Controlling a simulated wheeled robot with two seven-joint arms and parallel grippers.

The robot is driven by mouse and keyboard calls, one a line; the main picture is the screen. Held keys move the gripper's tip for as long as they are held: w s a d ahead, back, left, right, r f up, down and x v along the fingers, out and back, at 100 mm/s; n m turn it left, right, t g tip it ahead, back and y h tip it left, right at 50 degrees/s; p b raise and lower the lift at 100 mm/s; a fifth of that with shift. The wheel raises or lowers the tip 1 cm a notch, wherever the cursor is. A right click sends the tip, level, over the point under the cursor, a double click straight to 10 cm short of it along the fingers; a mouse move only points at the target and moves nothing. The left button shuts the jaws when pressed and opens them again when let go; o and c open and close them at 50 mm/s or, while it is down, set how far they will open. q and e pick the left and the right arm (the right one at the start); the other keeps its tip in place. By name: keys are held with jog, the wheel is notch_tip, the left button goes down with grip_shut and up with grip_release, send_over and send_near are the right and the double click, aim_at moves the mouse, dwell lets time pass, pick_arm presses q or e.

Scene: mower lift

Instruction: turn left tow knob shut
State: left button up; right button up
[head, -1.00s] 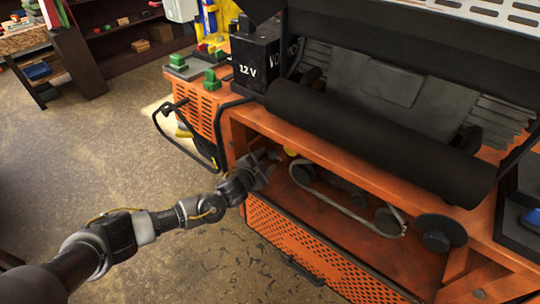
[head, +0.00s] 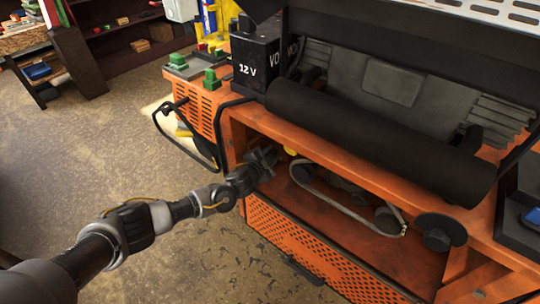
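My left gripper (head: 268,160) reaches into the left end of the orange machine's open bay. A small yellow knob (head: 291,151) shows just right of the fingertips, under the upper orange rail; I cannot tell whether the gripper touches it. The fingers are small and dark here, and whether they are open or shut is unclear. Any other knob behind the gripper is hidden. My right gripper is not in view.
A belt (head: 335,205) runs over dark pulleys inside the bay. A black roller (head: 375,140) lies above it. The floor at left is clear.

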pick_arm(q)
jog(key=shift+c, duration=0.6)
jog(key=m+b, duration=0.1)
jog(key=m+t, duration=0.1)
jog(key=shift+f+m+y+b, duration=0.2)
jog(key=shift+m+y+b, duration=0.2)
jog(key=shift+m+t+b, duration=0.5)
jog(key=shift+m+t, duration=0.1)
jog(key=shift+m, duration=0.6)
jog(key=o, duration=1)
jog(key=shift+r, duration=0.1)
